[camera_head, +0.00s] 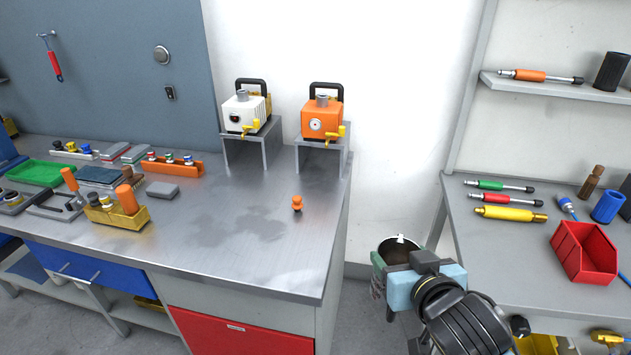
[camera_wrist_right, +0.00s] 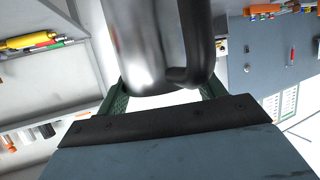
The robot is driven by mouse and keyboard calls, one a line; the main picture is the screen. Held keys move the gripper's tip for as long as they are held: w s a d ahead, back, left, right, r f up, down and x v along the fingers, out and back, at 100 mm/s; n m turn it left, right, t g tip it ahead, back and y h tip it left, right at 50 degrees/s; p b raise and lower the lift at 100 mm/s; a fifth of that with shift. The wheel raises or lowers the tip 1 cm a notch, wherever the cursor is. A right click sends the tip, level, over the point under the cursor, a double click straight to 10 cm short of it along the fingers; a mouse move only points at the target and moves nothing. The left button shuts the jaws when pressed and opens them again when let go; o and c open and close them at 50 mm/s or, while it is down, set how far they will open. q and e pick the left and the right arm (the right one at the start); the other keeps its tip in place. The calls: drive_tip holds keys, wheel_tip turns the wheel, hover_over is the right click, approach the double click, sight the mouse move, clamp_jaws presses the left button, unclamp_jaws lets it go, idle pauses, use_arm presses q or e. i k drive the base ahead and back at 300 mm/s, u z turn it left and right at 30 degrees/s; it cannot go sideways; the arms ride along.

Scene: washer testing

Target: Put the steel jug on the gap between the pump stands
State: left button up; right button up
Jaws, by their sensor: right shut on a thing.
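The steel jug (camera_head: 402,243) is held by my right gripper (camera_head: 384,264), off the right side of the steel workbench, above the floor gap. In the head view I see its rim and dark inside; my gripper hides much of its body. In the right wrist view the jug's shiny body (camera_wrist_right: 145,45) with its black handle stands between the green fingers of the right gripper (camera_wrist_right: 165,92). Two grey pump stands stand at the back of the bench: the left stand (camera_head: 240,150) carries a white pump (camera_head: 244,112), the right stand (camera_head: 320,158) an orange pump (camera_head: 322,120). A narrow gap separates them.
A small orange knob (camera_head: 297,202) sits on the bench in front of the right stand. The steel bench top (camera_head: 235,225) is otherwise clear there. Tool holders and a green tray (camera_head: 40,173) crowd its left. A grey shelf table with a red bin (camera_head: 583,252) stands right.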

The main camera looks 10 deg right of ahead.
sight(278, 184)
drive_tip(key=z, duration=0.25)
drive_tip(key=i, duration=0.9)
drive_tip(key=u, duration=1.2)
